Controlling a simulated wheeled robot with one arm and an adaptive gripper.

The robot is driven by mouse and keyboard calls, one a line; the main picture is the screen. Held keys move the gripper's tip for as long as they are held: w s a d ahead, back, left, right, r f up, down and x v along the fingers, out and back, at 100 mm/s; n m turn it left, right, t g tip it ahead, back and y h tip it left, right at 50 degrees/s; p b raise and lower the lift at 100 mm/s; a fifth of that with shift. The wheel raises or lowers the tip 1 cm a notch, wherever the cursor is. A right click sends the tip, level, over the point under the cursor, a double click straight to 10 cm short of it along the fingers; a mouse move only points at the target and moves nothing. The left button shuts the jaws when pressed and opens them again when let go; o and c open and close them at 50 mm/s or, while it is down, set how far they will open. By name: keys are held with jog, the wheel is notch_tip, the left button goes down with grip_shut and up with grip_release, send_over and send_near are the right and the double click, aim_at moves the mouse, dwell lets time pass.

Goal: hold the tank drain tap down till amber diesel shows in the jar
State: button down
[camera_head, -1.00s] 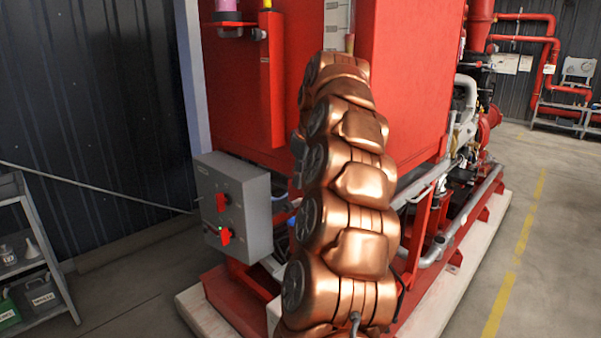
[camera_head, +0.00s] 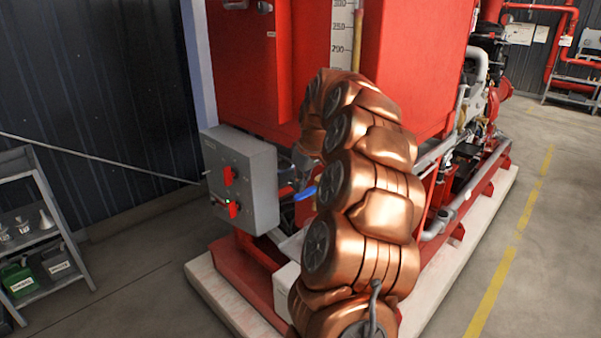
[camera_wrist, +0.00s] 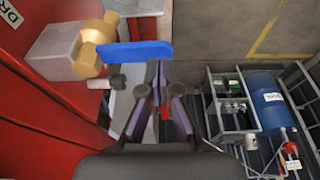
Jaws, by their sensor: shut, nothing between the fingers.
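The drain tap has a brass body (camera_wrist: 92,48) and a flat blue lever (camera_wrist: 135,52). The lever also shows in the head view (camera_head: 305,193), left of my arm. My gripper (camera_wrist: 157,76) is shut and empty. Its fingertips are close to the lever's free end in the wrist view; I cannot tell whether they touch. A pale, see-through box-like piece (camera_wrist: 62,52), perhaps the jar, is beside the brass body. No amber shows in it. In the head view my arm hides most of the tap area.
The red tank (camera_head: 410,70) stands behind my arm, with a level scale on its front. A grey control box (camera_head: 240,185) with red switches is just left of the tap. A shelf (camera_head: 40,215) with cans and funnels stands at far left.

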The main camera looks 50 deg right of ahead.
jog(key=shift+f, duration=0.55)
jog(key=shift+f, duration=0.15)
